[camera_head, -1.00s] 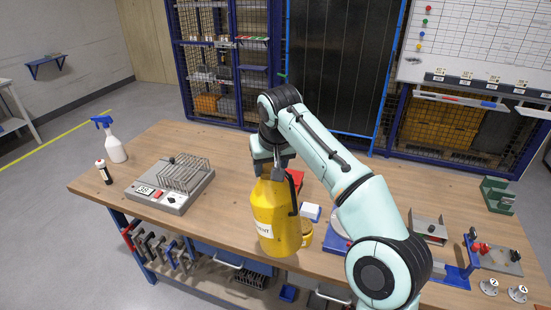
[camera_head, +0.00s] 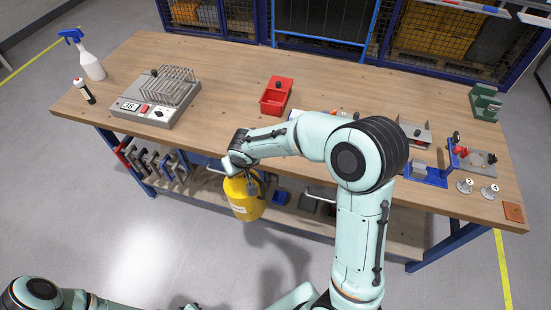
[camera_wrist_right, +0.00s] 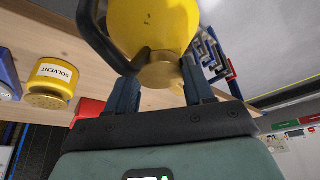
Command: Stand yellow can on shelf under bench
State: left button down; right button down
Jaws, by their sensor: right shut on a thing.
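The yellow can (camera_head: 246,205) hangs about upright from my right gripper (camera_head: 243,176), in front of the bench's front edge and lower than its top. In the right wrist view the can (camera_wrist_right: 160,25) fills the top centre, with its dark handle beside it. My right gripper (camera_wrist_right: 163,95) is shut on the can's narrow neck. The shelf under the bench (camera_head: 385,236) is a wooden board; the can hides part of its front edge. I cannot tell whether the can is over the shelf or touching it. Part of my left arm shows at bottom left, its gripper out of frame.
Clamps (camera_head: 155,163) hang at the shelf's left, and a small blue bin (camera_head: 280,198) stands on it right of the can. The bench top (camera_head: 225,110) above holds a red bin (camera_head: 277,95), a grey device (camera_head: 157,98) and a spray bottle (camera_head: 88,60). A yellow solvent jar (camera_wrist_right: 50,82) shows in the wrist view.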

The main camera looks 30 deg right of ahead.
aim_at(397, 249)
jog(key=z, duration=1.35)
jog(key=l+z, duration=0.35)
jog(key=l, duration=0.65)
